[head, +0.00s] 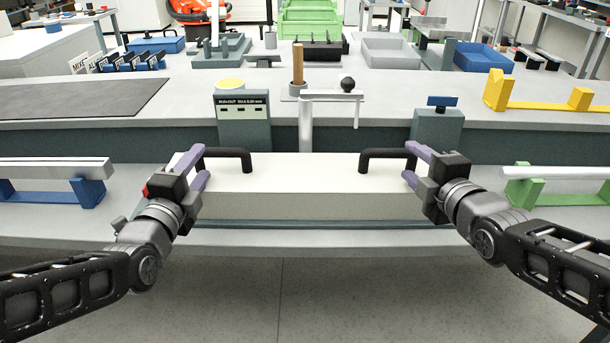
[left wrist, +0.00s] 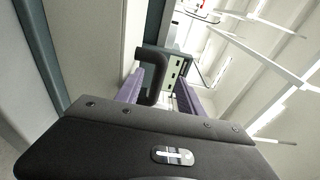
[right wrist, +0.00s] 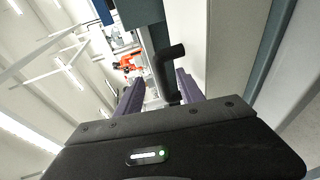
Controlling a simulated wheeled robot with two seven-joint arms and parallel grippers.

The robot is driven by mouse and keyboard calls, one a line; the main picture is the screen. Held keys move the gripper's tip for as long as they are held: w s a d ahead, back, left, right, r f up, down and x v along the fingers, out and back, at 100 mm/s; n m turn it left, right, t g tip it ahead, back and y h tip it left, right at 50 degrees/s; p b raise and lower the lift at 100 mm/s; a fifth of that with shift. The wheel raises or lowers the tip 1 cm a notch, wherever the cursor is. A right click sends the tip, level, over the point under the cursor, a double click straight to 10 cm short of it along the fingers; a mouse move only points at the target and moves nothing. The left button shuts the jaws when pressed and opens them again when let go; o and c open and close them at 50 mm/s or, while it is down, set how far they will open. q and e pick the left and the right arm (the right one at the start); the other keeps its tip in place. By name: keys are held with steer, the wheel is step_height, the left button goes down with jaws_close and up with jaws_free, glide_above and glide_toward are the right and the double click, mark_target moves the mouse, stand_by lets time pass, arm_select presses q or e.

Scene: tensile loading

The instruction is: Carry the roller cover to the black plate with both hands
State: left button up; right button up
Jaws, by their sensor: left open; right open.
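The roller cover (head: 300,174) is a long cream box with a black handle at each end of its top. It sits at the front of the bench. My left gripper (head: 200,162) is open at the left handle (head: 232,153); in the left wrist view that handle (left wrist: 155,70) stands between the purple fingers. My right gripper (head: 412,162) is open at the right handle (head: 380,156); in the right wrist view that handle (right wrist: 165,72) also shows between the fingers. The black plate (head: 75,98) lies flat on the table at the back left.
A grey gauge block (head: 243,125) and a post with a crossbar (head: 306,120) stand behind the cover. A blue-legged bar stand (head: 50,188) is at left, a green-legged one (head: 525,192) at right. A yellow bracket (head: 535,102) stands at the right.

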mark_target(207, 153)
arm_select(q)
steer(key=shift+w+d, duration=0.25)
steer(key=shift+w, duration=1.15)
steer(key=shift+w+d, duration=0.2)
steer(key=shift+w, duration=1.15)
arm_select(e)
steer(key=shift+x, duration=2.8)
steer(key=shift+c, duration=0.2)
arm_select(q)
jaws_close()
arm_select(e)
jaws_close()
steer(key=shift+f, duration=0.1)
arm_select(q)
steer(key=shift+r, duration=0.25)
arm_select(e)
steer(key=shift+r, duration=0.3)
